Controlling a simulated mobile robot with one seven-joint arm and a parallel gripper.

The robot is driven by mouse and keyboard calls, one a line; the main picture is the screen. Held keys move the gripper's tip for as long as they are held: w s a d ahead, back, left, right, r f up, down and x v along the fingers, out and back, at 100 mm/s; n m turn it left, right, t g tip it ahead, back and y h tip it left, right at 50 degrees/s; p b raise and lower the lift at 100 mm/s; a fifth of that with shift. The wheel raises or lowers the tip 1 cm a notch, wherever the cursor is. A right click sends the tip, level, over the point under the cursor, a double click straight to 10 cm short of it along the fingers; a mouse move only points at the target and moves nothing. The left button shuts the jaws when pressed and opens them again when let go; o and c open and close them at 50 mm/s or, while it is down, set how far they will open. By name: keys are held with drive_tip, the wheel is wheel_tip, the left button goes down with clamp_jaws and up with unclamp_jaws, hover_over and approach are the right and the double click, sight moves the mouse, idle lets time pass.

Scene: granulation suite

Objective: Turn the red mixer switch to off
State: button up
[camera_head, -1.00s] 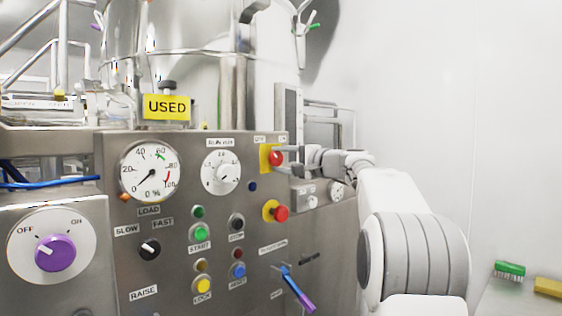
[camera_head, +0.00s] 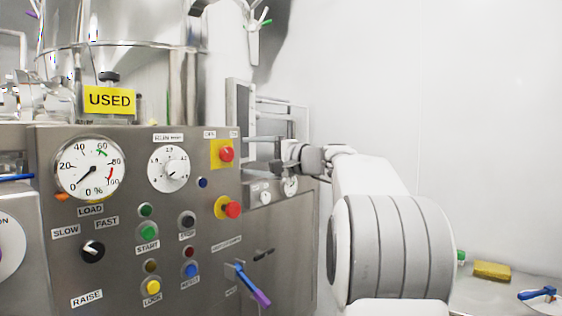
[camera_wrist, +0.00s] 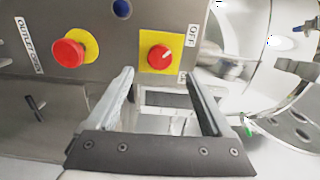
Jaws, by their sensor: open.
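The red mixer switch (camera_head: 226,153) is a round red knob on a yellow plate at the upper right of the steel panel. In the wrist view the red knob (camera_wrist: 158,58) shows a white mark pointing to the upper right. An OFF label (camera_wrist: 192,36) stands beside the plate, with a partly hidden label at its lower right corner. My gripper (camera_head: 250,153) is open and empty, just right of the switch in the head view. In the wrist view the fingers of my gripper (camera_wrist: 161,74) spread either side of the knob, apparently short of it and not touching.
A red mushroom button (camera_head: 232,209) on a yellow ring sits below the switch. A purple-tipped lever (camera_head: 254,287) sticks out lower down. A dial (camera_head: 169,169), a gauge (camera_head: 90,167) and several buttons fill the panel. A table with a yellow block (camera_head: 492,271) stands at right.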

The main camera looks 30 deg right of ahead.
drive_tip(key=v, duration=1)
drive_tip(key=shift+w+a, duration=0.1)
